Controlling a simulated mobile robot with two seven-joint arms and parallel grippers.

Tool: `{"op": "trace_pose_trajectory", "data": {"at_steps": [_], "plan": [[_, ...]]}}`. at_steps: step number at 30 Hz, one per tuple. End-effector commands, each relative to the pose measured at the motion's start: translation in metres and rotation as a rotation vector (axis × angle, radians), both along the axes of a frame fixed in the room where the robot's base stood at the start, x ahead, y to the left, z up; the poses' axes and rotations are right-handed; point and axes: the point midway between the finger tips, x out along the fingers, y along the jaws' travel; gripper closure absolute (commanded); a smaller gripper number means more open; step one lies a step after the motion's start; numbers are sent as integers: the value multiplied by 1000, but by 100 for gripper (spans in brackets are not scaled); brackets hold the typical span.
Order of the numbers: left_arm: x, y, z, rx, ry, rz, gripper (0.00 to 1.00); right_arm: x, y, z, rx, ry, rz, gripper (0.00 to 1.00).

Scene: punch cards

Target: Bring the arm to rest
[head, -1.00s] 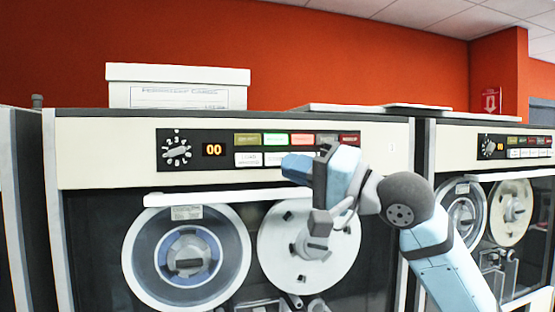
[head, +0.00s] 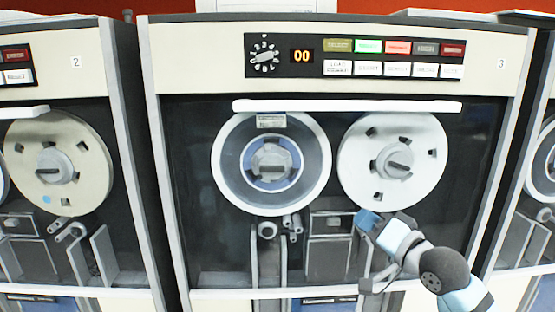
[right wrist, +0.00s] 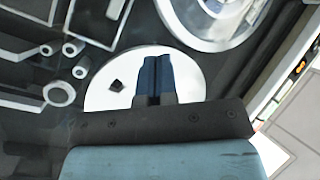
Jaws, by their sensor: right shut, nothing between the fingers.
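My right arm (head: 445,270), light blue with a dark grey joint, comes in from the lower right of the head view. Its gripper (head: 368,221) is in front of the tape cabinet, just below the white right reel (head: 425,170). The right wrist view shows its two dark blue fingers (right wrist: 153,62) pressed together, with nothing between them. A white disc (right wrist: 105,92) shows behind them. My left gripper is not in view.
The cabinet (head: 200,55) has a control panel with a knob (head: 264,56), a "00" display (head: 302,56) and coloured buttons. A reel with a blue ring (head: 318,165) is on the left. A white bar (head: 345,105) runs above the reels. Another cabinet (head: 60,50) stands left.

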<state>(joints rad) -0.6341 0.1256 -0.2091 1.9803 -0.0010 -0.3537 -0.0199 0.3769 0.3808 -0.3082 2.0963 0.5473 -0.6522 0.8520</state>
Motion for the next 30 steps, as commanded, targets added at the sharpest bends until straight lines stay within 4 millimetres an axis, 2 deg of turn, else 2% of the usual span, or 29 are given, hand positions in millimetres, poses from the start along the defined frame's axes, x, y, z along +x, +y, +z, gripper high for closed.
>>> {"op": "trace_pose_trajectory", "data": {"at_steps": [1,5,6,8,9,12,15,18,21,24,27,30], "plan": [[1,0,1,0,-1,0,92,-5,-1,-41,-39,25,-26,100],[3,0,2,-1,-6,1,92,-26,-6,-129,-173,54,-87,100],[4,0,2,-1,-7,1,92,-36,-8,-156,-220,65,-103,100],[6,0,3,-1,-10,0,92,-54,-10,-195,-290,83,-121,100],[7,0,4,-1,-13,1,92,-67,-11,-221,-339,96,-131,100],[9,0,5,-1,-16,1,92,-106,-15,-283,-469,129,-146,100],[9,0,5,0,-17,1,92,-154,-17,-339,-604,166,-143,100],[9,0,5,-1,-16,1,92,-203,-20,-384,-732,197,-127,100],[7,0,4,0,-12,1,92,-246,-21,-416,-837,222,-101,100],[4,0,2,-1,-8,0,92,-275,-22,-434,-906,235,-79,100],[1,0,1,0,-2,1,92,-289,-23,-443,-944,240,-66,100],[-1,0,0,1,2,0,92,-293,-23,-445,-954,241,-62,100]]}}
